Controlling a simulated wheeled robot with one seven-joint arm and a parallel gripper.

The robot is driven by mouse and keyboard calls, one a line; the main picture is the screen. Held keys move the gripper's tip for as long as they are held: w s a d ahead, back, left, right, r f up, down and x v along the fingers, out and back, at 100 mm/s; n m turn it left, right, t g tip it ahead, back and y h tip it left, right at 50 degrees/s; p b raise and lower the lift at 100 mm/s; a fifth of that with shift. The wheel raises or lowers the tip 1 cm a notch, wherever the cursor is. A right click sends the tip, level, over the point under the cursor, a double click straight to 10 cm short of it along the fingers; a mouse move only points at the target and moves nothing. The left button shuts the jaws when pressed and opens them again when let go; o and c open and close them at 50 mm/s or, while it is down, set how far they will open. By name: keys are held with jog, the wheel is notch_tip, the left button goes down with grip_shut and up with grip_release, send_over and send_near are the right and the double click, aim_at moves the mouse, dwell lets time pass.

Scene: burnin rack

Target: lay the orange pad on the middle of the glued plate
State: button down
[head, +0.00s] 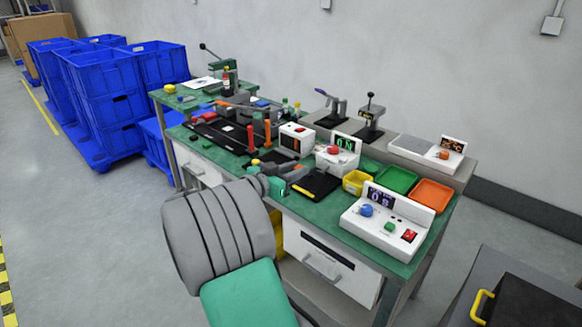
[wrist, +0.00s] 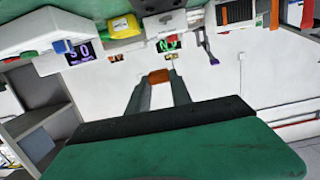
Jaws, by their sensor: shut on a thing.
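In the wrist view my gripper (wrist: 159,80) is shut on the orange pad (wrist: 158,76), a small block held between the two fingertips. In the head view my gripper (head: 292,173) is over the front of the green bench, near a flat black piece with a yellow edge (head: 318,184). The pad is not clear in the head view, where my arm and gripper cover that part. I cannot tell for certain which thing is the glued plate. In the wrist view the pad has open air and the pale wall behind it.
A white box with a blue knob (head: 388,222) stands at the bench's front right. White devices, a black fixture with orange-red handles (head: 267,132) and lever presses crowd the back. Blue crates (head: 110,95) stand left.

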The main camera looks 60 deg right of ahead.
jog(key=s+d+f, duration=0.4)
jog(key=s+d, duration=0.1)
jog(key=s, duration=0.2)
send_over(340, 208)
notch_tip(340, 208, down, 6)
jog(key=shift+s+r, duration=0.1)
jog(key=shift+f, duration=1.55)
jog(key=shift+f, duration=0.2)
jog(key=c, duration=1.4)
grip_release()
jog(key=shift+c, duration=0.2)
jog(key=shift+r, duration=0.1)
